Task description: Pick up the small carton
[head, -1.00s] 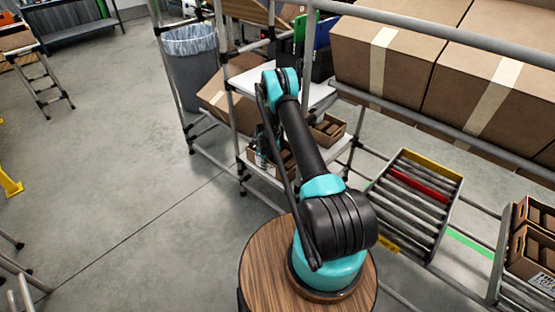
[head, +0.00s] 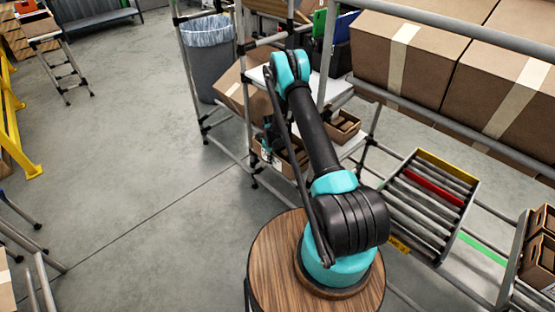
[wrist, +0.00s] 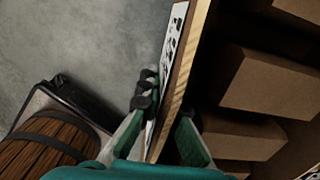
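The small carton (head: 294,160) is an open-topped brown box on the lower shelf, partly hidden by my arm. In the wrist view its near wall (wrist: 187,75) runs up the middle, with a white printed label on the outer face and several brown boxes inside. My gripper (wrist: 165,112) straddles this wall, one finger on the label side and the other inside the carton. The fingers are close to the wall, but I cannot tell whether they press on it. In the head view my gripper (head: 268,145) is mostly hidden at the carton's left side.
A second open carton (head: 342,127) stands just right on the shelf. Grey rack posts (head: 244,90) rise beside my arm. A large tilted carton (head: 232,88) and a grey bin (head: 208,60) are behind. A roller tray (head: 430,200) is at right. The left floor is open.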

